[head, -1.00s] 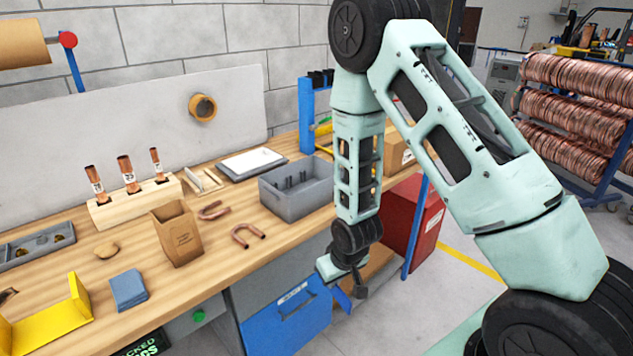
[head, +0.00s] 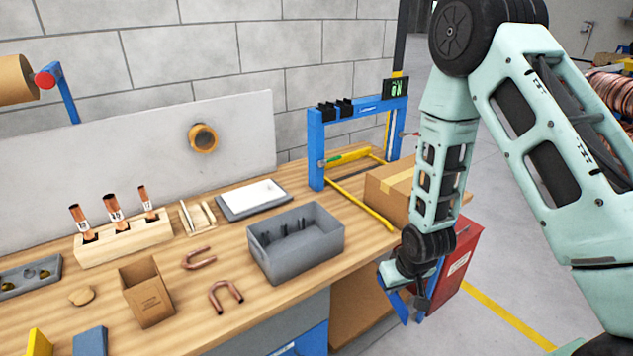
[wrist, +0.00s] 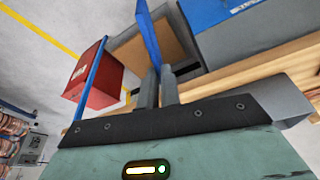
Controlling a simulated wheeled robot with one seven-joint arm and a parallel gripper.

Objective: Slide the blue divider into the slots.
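The blue divider (wrist: 150,36) is a thin flat plate held between the two grey fingers of my gripper (wrist: 158,88) in the wrist view. In the head view my gripper (head: 420,300) hangs in front of the bench's right part, below the tabletop edge, and a blue piece of the divider (head: 400,303) shows beside it, partly hidden by the wrist. The slots appear to be the dark upright ribs (head: 290,228) inside the open grey bin (head: 318,254) on the bench. The bin is left of my gripper and apart from it.
The wooden bench (head: 262,300) holds copper U-bends (head: 226,297), an open cardboard box (head: 148,294), a wooden block (head: 125,243) with copper tubes, and a white-topped tray (head: 252,198). A blue frame (head: 315,150) and a carton (head: 388,190) stand behind. A red cabinet (head: 462,255) is at right.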

